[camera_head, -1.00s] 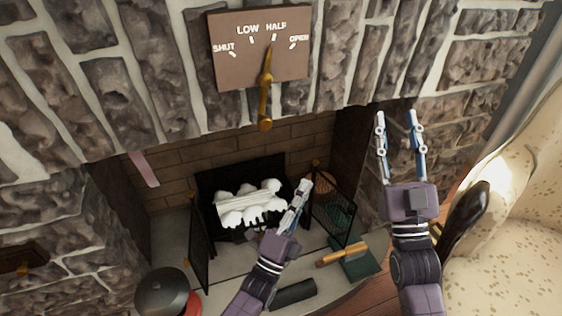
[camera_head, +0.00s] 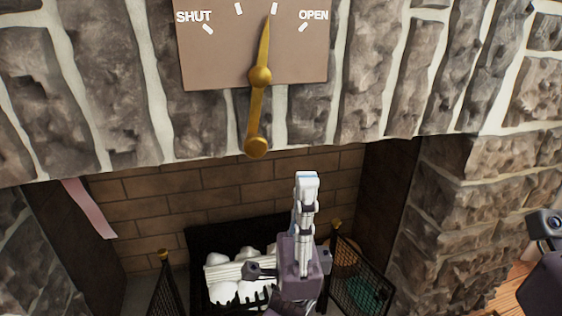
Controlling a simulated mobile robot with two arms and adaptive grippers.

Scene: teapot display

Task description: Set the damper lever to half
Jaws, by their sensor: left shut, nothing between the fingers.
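The brass damper lever (camera_head: 257,112) is mounted on a brown plate (camera_head: 205,65). Its knob hangs low and slightly left, and its pointer aims up at, or just left of, the third tick, labelled HALF in the earlier frame. SHUT and OPEN show on the plate now; the other labels are cut off by the top edge. My left gripper (camera_head: 306,180) is shut and empty, pointing up in front of the firebox. In the picture it is below and right of the lever knob, apart from it. Only part of my right arm shows at the right edge; its fingers are out of view.
The stone mantel face (camera_head: 375,75) surrounds the plate. Below is the brick firebox (camera_head: 160,205) with a grate of white logs (camera_head: 225,293) and a mesh screen (camera_head: 360,285). A pink strip (camera_head: 90,208) hangs at left. The space around the knob looks clear.

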